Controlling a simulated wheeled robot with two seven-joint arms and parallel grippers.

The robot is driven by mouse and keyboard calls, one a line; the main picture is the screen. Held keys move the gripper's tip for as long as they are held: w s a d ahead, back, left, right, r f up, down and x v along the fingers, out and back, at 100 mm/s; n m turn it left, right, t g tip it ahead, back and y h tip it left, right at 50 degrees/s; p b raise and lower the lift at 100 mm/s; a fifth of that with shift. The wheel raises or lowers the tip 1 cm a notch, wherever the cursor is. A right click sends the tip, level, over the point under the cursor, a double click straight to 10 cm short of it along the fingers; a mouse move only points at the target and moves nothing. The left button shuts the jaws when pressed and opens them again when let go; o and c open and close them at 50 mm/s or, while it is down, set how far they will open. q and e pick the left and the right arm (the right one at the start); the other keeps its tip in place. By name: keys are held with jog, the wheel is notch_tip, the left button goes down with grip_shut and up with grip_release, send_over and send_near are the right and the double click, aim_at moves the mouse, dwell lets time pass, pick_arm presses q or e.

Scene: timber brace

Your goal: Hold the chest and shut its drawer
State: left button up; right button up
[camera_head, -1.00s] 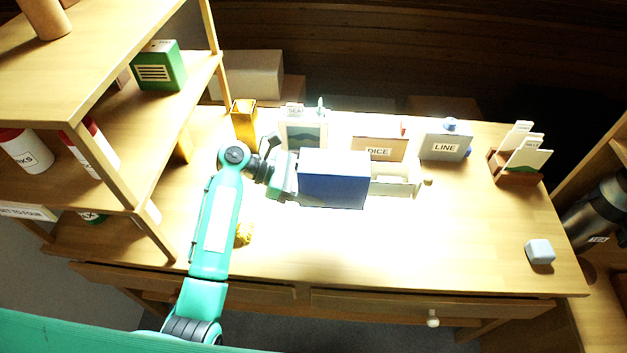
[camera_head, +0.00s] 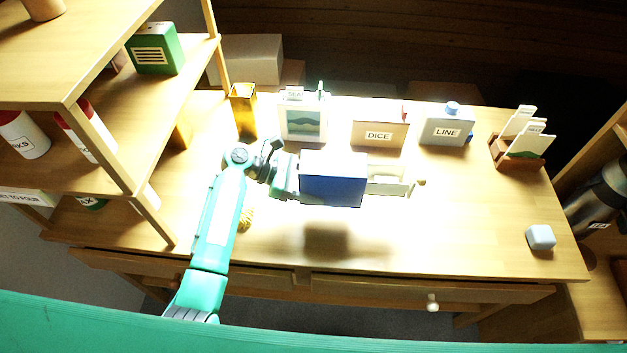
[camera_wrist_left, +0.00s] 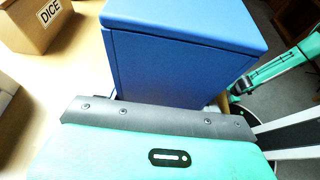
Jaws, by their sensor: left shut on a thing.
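The blue chest (camera_head: 332,184) is held at its left end by my left gripper (camera_head: 291,178), which is shut on it. A dark shadow lies on the desk below and apart from the chest, so it appears raised off the top. Its pale drawer (camera_head: 386,181) sticks out of the right end, open, with a small knob (camera_head: 420,182) at its far end. In the left wrist view the chest (camera_wrist_left: 180,65) stands right beyond the gripper; the drawer is hidden there.
A card holder (camera_head: 518,152) is at right, a pale block (camera_head: 540,237) at front right. Shelves (camera_head: 130,130) stand left. The desk's front middle is clear.

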aim_at(313, 208)
pick_arm(q)
jog(key=shift+f+b, duration=0.9)
jog(key=shift+f, duration=2.55)
pick_arm(e)
jog(key=shift+f, duration=0.9)
pick_arm(q)
jog(key=o, duration=1.2)
jog(key=b+v, duration=0.1)
jog(key=v, duration=1.3)
jog(key=shift+d, duration=0.1)
pick_arm(e)
jog(key=w, duration=0.3)
jog(key=shift+w+a+r, duration=0.25)
jog(key=shift+w+r, duration=0.1)
jog(key=shift+w, duration=0.05)
jog(key=shift+s, duration=0.1)
